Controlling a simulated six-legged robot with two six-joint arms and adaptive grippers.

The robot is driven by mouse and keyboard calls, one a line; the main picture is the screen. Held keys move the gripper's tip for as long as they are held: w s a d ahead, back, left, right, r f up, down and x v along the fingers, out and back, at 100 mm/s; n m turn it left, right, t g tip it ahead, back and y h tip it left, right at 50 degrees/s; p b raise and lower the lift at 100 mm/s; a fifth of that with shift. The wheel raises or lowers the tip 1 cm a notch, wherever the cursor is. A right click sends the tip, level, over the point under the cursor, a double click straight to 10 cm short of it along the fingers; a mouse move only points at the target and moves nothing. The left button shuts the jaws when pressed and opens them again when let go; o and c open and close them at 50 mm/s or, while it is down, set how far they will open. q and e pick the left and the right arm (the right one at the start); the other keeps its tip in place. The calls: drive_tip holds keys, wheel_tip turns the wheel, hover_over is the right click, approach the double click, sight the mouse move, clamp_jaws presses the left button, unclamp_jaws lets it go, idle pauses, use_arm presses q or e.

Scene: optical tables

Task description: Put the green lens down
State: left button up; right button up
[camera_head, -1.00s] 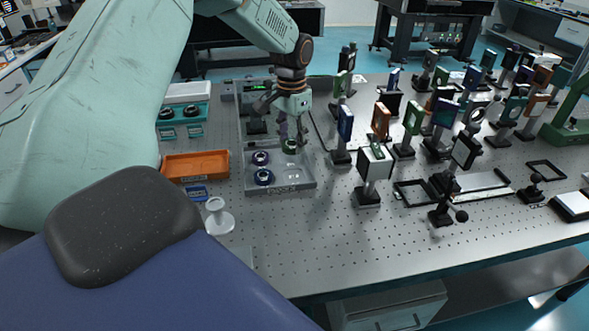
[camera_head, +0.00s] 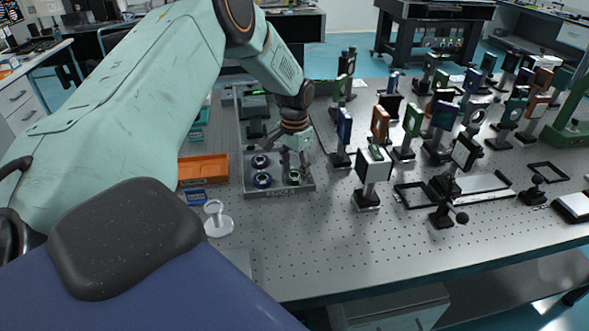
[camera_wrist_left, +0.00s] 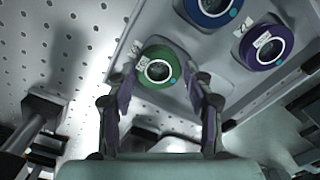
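The green lens (camera_head: 293,177) is a round green-rimmed disc in the front right part of the grey tray (camera_head: 250,192). In the left wrist view the green lens (camera_wrist_left: 146,94) lies between the fingertips. My left gripper (camera_head: 294,166) reaches down over the tray, its fingers either side of the lens. In the wrist view the left gripper (camera_wrist_left: 160,82) looks open, with a clear gap at the lens's right side; the left fingertip is very close to the rim. A blue lens (camera_head: 262,180) and a purple lens (camera_head: 260,161) sit left of it.
An orange bin (camera_head: 204,168) and a small blue box (camera_head: 194,197) stand left of the tray, with a white stand (camera_head: 217,219) in front. The perforated table (camera_head: 300,240) is clear in front.

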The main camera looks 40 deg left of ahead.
sight(294, 174)
use_arm(q)
drive_tip(key=shift+o, duration=1.3)
drive_tip(key=shift+s+a, duration=0.2)
drive_tip(key=shift+w+d, duration=0.1)
drive_tip(key=shift+w, duration=0.1)
drive_tip(key=shift+d+r, duration=0.1)
drive_tip(key=shift+r, duration=0.1)
wheel_tip(294, 174, up, 12)
drive_tip(key=p, duration=0.1)
drive_tip(key=shift+f, duration=0.15)
